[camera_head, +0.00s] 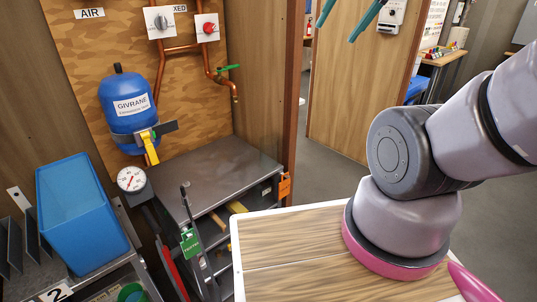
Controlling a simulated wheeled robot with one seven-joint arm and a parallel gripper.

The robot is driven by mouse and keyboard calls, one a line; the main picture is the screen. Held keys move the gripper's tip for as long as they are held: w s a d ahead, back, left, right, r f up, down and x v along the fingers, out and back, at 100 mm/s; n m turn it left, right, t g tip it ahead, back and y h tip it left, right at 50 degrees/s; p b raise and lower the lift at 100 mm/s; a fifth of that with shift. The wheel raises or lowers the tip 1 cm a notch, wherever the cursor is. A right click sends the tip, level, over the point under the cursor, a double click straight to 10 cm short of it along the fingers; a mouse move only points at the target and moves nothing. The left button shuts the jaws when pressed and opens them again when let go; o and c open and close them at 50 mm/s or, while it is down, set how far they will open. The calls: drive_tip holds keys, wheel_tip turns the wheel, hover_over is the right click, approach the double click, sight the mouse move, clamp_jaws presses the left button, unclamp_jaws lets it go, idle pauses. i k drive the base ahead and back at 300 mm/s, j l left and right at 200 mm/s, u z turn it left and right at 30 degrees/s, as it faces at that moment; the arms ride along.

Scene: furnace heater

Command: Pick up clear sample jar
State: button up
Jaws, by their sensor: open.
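I cannot make out a clear sample jar anywhere in the camera_head view. My gripper (335,32) shows only as two teal fingers at the top edge, right of centre. The fingers are spread apart with nothing visible between them. They appear in front of the doorway and the wooden door; the rest of the gripper is cut off above the picture. My arm fills the right side and hides part of the floor and room behind it.
A blue tank (124,105) and copper pipes (160,75) are on the wooden wall panel. Below stands a dark metal cabinet (215,165) with a bare top. A blue bin (80,215) is at left. A far table (445,57) holds small coloured items. Grey floor (330,145) shows through the doorway.

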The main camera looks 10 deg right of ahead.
sight(269, 153)
drive_tip(key=i+j+z, duration=0.15)
drive_tip(key=z, duration=0.25)
drive_tip(key=i+j+z, duration=0.15)
drive_tip(key=z, duration=0.25)
drive_tip(key=i+j+z, duration=0.1)
drive_tip(key=z, duration=0.3)
drive_tip(key=j, duration=0.1)
